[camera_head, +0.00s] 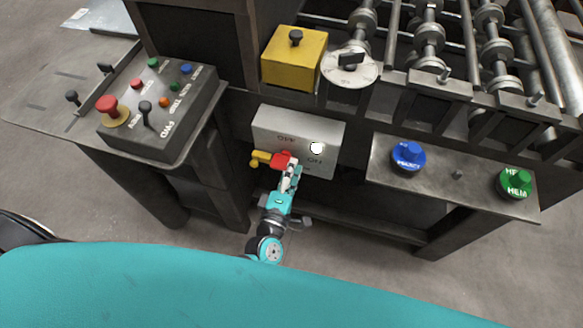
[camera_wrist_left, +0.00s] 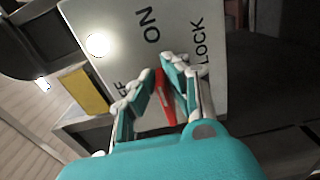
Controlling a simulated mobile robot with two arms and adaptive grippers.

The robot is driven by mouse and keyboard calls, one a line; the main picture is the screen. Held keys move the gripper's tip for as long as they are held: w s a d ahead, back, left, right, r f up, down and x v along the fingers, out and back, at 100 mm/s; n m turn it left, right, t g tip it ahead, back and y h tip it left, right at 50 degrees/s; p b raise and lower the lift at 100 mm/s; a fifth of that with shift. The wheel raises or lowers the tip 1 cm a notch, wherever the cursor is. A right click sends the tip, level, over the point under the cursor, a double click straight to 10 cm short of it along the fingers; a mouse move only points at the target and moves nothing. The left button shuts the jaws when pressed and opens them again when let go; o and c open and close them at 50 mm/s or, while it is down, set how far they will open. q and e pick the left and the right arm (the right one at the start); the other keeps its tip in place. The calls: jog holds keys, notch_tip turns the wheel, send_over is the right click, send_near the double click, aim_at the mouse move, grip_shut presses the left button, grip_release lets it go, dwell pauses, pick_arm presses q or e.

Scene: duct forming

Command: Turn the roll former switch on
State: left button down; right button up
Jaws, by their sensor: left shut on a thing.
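The roll former switch is a grey box (camera_head: 265,125) on the machine's front, with a red lever (camera_head: 281,160) and a yellow piece (camera_head: 260,158) at its left. A round white spot (camera_head: 316,148), like a lamp, shows on its face. In the left wrist view the box's plate (camera_wrist_left: 190,15) reads ON and LOCK, with a third label partly hidden. My left gripper (camera_head: 289,176) is at the lever, its fingers shut on the red lever, which shows between them in the left wrist view (camera_wrist_left: 165,98). My right gripper is out of view.
A control panel (camera_head: 185,125) with buttons and a red emergency stop (camera_head: 111,108) stands at the left. A yellow box (camera_head: 295,70) and dial (camera_head: 348,70) sit above. A shelf (camera_head: 430,183) at the right carries blue (camera_head: 408,156) and green (camera_head: 516,184) knobs.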

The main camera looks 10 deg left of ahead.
pick_arm(q)
jog(key=c, duration=1.4)
grip_release()
jog(key=shift+s, duration=0.15)
jog(key=s, duration=1.1)
jog(key=shift+s+a, duration=0.2)
jog(key=shift+s, duration=0.2)
